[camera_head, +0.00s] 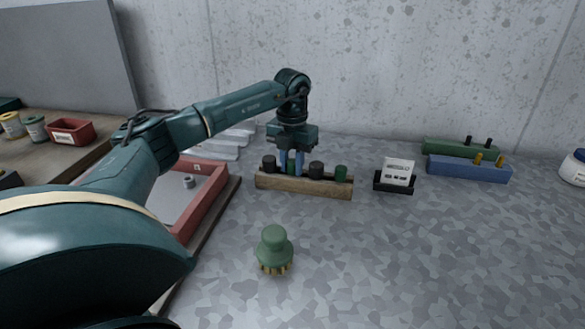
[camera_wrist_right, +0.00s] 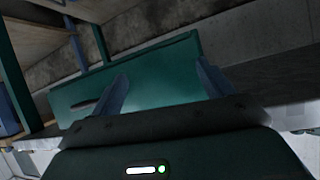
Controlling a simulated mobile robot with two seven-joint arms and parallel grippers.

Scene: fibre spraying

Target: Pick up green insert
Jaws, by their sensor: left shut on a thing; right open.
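A wooden rack (camera_head: 303,187) stands near the wall and holds a row of upright inserts. My left gripper (camera_head: 291,164) comes down over the rack and is shut on a green insert (camera_head: 291,158), whose lower end is at the rack; I cannot tell whether it is clear of its hole. Another green insert (camera_head: 341,173) stands at the right end. Dark inserts stand on both sides of the gripper, one at the left (camera_head: 268,163) and one at the right (camera_head: 316,168). My right gripper (camera_wrist_right: 163,82) is open and empty in the right wrist view.
A green-handled brush (camera_head: 274,248) stands in front of the rack. A small black holder with a white card (camera_head: 398,173) is to its right. Blue (camera_head: 468,169) and green (camera_head: 450,147) blocks lie farther right. A red-rimmed tray (camera_head: 208,203) is at left. The front right is clear.

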